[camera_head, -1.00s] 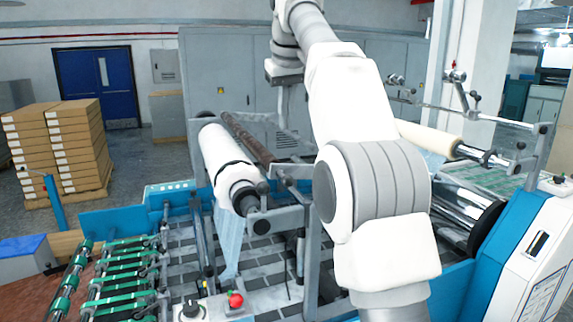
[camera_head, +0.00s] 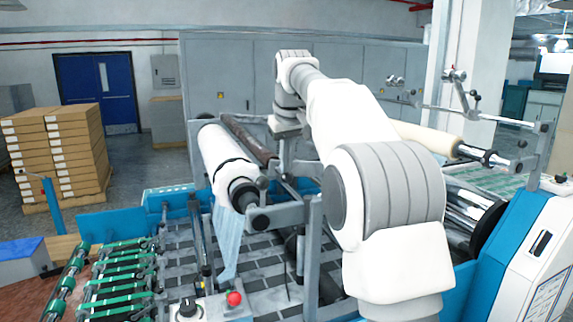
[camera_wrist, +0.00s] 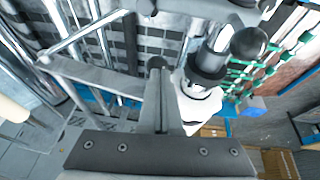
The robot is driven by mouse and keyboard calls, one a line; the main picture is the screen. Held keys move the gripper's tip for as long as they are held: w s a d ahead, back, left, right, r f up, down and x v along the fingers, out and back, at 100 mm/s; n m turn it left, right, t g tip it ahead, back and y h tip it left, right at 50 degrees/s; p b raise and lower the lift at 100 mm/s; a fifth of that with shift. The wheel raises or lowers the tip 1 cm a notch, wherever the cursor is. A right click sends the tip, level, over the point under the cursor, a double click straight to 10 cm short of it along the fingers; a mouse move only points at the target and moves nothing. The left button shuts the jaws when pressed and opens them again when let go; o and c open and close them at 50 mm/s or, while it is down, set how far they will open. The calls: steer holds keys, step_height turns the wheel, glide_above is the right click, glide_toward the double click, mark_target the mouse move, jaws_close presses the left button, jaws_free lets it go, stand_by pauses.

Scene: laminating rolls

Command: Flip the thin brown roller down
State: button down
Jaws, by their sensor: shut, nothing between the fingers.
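The thin brown roller (camera_head: 246,137) lies slanted in the frame behind the thick white roll (camera_head: 221,160) in the head view. Its near end reaches the grey bracket close to my gripper. My gripper, beyond the arm in the head view, is low by that near end; its fingertips are not clear there. In the wrist view my gripper (camera_wrist: 157,72) is shut and empty, its fingers pointing up the picture beside the white roll (camera_wrist: 198,108). I cannot make out the brown roller there, and cannot tell whether the fingers touch it.
Grey frame bars (camera_wrist: 90,72) cross close to the fingers on the left in the wrist view. A cream roll (camera_head: 428,135) is to the right of my arm. A red button (camera_head: 234,298) and green-banded rollers (camera_head: 125,270) are in front. Boxes (camera_head: 58,155) stand at the left.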

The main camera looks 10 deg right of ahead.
mark_target(284, 181)
steer(key=f+b, duration=0.1)
steer(key=f+h+b, duration=0.1)
steer(key=f, duration=0.1)
steer(key=shift+s+a, duration=0.1)
steer(key=shift+a, duration=0.3)
steer(key=shift+r, duration=0.1)
